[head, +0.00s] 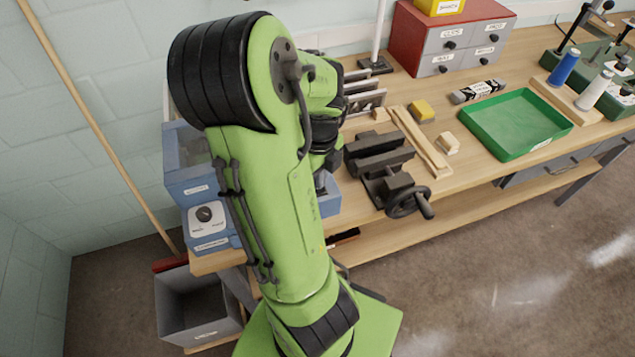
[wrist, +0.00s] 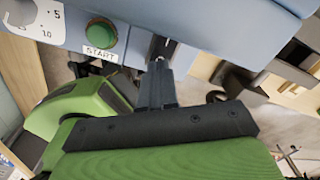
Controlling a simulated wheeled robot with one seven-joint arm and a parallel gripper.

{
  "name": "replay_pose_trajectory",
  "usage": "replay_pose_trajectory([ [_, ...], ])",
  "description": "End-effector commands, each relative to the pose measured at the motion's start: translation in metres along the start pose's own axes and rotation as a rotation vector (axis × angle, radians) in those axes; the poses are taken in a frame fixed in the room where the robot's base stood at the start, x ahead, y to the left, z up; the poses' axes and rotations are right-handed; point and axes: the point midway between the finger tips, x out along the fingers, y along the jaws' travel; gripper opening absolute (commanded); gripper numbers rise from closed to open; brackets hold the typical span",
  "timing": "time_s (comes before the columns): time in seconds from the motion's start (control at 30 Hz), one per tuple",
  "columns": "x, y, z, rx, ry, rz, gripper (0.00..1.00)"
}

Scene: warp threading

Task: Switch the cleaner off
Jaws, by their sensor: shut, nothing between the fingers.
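The cleaner (head: 190,180) is a blue box at the left end of the workbench, with a white dial panel and a dark knob on its front. In the wrist view its blue-grey front (wrist: 185,25) fills the top. A green button (wrist: 101,33) labelled START stands out there, with part of a numbered dial (wrist: 28,18) to its left. My gripper (wrist: 161,66) is shut and empty, its tips close to the cleaner's front, right of the START button. A small dark part shows at the tips; I cannot tell whether they touch it. My arm hides the gripper and part of the cleaner in the head view.
A black vise (head: 385,180) stands on the bench right of the cleaner. Beyond it are a green tray (head: 515,124), wood strips and a red and grey drawer cabinet (head: 450,42). A grey bin (head: 197,305) and a leaning broom (head: 95,125) are at the left.

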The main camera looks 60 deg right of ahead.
Motion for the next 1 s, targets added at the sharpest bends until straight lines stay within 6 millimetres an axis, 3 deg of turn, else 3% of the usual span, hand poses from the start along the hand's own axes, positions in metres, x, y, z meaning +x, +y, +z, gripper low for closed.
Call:
replay_pose_trajectory([
  [1.0,0.016,0.0,0.0,0.0,0.0,0.0,0.0],
])
